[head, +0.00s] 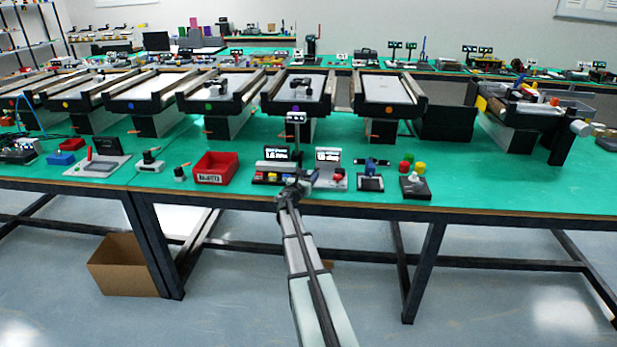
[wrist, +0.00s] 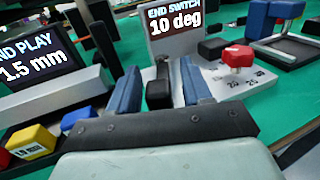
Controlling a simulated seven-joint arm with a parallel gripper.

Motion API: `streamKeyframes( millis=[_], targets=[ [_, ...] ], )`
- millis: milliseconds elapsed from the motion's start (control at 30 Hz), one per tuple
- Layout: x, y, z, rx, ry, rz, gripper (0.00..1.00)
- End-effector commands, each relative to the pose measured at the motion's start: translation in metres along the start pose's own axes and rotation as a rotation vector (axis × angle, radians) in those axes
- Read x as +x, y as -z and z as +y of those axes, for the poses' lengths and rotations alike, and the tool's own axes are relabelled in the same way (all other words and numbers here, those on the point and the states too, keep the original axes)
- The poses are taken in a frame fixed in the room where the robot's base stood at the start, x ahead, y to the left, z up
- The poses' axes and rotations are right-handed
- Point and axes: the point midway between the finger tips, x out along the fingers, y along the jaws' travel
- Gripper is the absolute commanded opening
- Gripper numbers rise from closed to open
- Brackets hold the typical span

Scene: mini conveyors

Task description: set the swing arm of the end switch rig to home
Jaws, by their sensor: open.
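My gripper (wrist: 158,78) is open at the rig's left side. A black upright piece (wrist: 158,95) shows between its blue-padded fingers; I cannot tell whether it is the swing arm or whether they touch it.
Left of the rig stands the end play unit (wrist: 40,75), reading 1.5 mm, with yellow (wrist: 32,141), blue and red blocks close to my left finger. A blue-topped device (head: 370,180) stands to the right. A red bin (head: 216,167) is farther left. Conveyors line the back.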

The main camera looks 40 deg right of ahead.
Motion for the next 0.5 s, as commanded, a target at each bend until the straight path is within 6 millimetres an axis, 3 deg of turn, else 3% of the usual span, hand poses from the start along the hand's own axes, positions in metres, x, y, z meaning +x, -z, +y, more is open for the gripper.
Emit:
streamKeyframes(
  millis=[67, 500],
  targets=[
    [-0.0002, 0.0, 0.0, 0.0, 0.0, 0.0, 0.49],
    [-0.0004, 0.0, 0.0001, 0.0, 0.0, 0.0, 0.08]
  ],
)
